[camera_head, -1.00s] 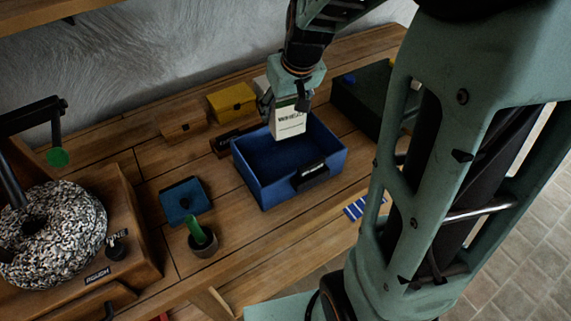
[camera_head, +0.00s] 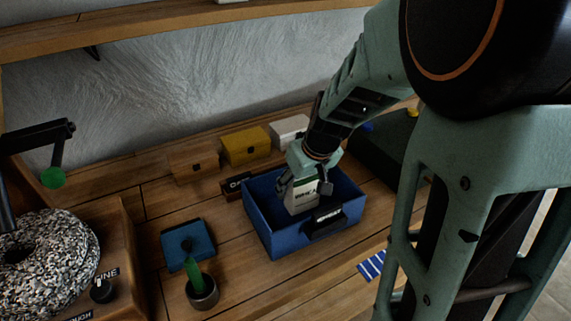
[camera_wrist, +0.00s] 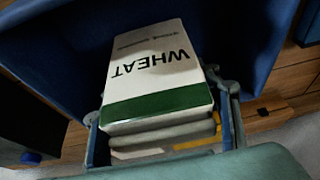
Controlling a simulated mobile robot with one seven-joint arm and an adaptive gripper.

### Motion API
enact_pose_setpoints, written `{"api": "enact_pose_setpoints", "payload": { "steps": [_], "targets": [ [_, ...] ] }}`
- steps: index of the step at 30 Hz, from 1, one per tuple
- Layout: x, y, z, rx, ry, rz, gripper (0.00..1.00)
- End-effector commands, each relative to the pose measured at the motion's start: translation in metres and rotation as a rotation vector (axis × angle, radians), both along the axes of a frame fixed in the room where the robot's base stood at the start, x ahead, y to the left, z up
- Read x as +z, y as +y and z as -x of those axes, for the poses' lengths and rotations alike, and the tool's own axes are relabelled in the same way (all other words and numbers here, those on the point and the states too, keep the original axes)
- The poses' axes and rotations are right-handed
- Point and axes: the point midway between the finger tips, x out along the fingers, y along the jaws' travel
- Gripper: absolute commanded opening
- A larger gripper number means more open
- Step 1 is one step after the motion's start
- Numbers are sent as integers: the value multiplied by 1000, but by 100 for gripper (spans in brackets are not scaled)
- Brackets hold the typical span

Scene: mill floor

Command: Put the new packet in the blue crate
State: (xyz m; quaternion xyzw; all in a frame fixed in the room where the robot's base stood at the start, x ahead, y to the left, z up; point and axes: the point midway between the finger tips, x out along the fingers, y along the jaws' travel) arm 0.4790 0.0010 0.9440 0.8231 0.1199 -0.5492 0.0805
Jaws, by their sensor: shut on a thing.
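The packet (camera_head: 302,197) is white with a green band, and in the wrist view the packet (camera_wrist: 156,70) reads "WHEAT". My gripper (camera_head: 303,178) is shut on it, with a finger on each side. The packet is inside the blue crate (camera_head: 265,235), low between its walls. The crate's blue inside also shows around the packet in the wrist view (camera_wrist: 245,35). I cannot tell whether the packet touches the crate floor.
A yellow box (camera_head: 245,146), a wooden box (camera_head: 194,165) and a white box (camera_head: 289,131) stand along the back. A dark green box (camera_head: 385,160) is right of the crate. A blue lidded piece (camera_head: 188,243) and a small pot (camera_head: 202,292) stand to the left.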

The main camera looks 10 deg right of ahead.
Motion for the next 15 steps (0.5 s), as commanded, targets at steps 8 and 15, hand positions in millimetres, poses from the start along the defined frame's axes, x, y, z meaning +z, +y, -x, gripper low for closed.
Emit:
{"api": "enact_pose_setpoints", "payload": {
  "steps": [8,15],
  "targets": [
    [-27,0,0,0,0,0,20],
    [-29,0,0,0,0,0,20]
  ]
}}
